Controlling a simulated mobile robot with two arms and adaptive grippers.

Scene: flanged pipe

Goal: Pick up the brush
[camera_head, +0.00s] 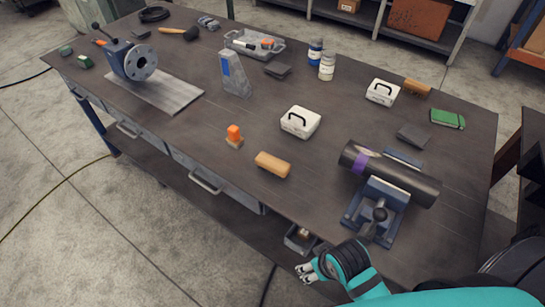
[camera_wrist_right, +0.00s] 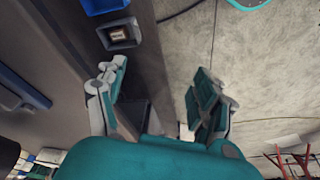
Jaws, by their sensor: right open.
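A tan, wooden, brush-like block (camera_head: 273,164) lies near the front edge of the table, left of the clamped pipe. A similar brown block with a darker underside (camera_head: 416,87) lies at the far right, beside a white case. Bristles are too small to make out clearly on either. My right gripper (camera_head: 305,271) is beyond the table's front edge, below and right of the tan block, apart from both blocks. In the right wrist view its fingers (camera_wrist_right: 155,78) are spread with nothing between them. My left gripper is not in view.
A dark pipe with a purple band (camera_head: 385,173) sits in a blue-grey vise (camera_head: 375,208) near my right arm. A white case (camera_head: 300,122) and a small orange-topped item (camera_head: 234,136) stand near the tan block. A flanged fixture (camera_head: 133,60) stands far left. The table's middle front (camera_head: 205,150) is bare.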

